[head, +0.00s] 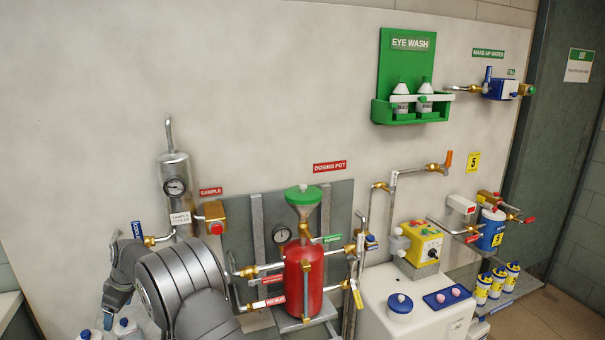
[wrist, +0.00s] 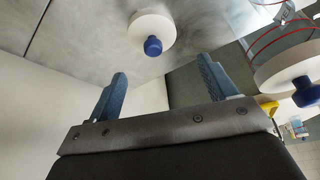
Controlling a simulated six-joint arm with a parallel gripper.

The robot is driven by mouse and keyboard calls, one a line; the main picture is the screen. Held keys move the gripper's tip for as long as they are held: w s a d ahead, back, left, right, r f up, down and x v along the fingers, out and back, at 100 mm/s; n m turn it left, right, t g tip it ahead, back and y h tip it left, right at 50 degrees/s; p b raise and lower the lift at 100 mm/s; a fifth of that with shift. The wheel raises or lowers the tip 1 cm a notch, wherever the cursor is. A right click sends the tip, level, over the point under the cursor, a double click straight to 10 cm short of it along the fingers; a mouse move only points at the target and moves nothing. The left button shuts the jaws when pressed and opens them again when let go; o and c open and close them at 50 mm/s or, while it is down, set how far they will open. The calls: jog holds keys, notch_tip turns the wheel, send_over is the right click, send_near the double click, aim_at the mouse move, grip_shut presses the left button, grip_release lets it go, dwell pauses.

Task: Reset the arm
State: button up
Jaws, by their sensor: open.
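My arm shows at the lower left of the head view, and my gripper (head: 110,312) hangs at its end beside the sample cooler, with its fingers low in the picture. In the wrist view the two blue fingers of my gripper (wrist: 160,76) stand wide apart with nothing between them. A white bottle with a blue cap (wrist: 152,26) shows beyond the fingertips, clear of them. A second white, blue-capped bottle (wrist: 285,68) is at the right edge of that view, partly cut off.
The sample cooler (head: 173,165) and the red dosing pot (head: 304,277) with its green funnel and pipework stand near my arm. A white tank (head: 400,320) is further right. The eye wash station (head: 407,80) hangs above. The wall at upper left is bare.

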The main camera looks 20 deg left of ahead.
aim_at(124, 320)
dwell(0.3)
notch_tip(124, 320, down, 4)
jog(key=shift+w+f, duration=0.1)
jog(key=shift+f, duration=0.05)
jog(key=v, duration=1.1)
jog(key=x, duration=1.1)
jog(key=shift+a+f, duration=0.15)
jog(key=shift+f, duration=0.15)
notch_tip(124, 320, up, 12)
jog(key=s+d, duration=1.4)
jog(key=d, duration=0.1)
jog(key=w+d+r+m+t, duration=0.1)
jog(key=w+r, duration=0.3)
jog(key=w, duration=0.4)
jog(key=w+d+r+m, duration=0.3)
jog(key=w+d+r, duration=0.1)
jog(key=w, duration=0.5)
jog(key=shift+r+m+t, duration=0.15)
jog(key=shift+m+t, duration=0.15)
jog(key=shift+t, duration=0.1)
jog(key=shift+d, duration=0.1)
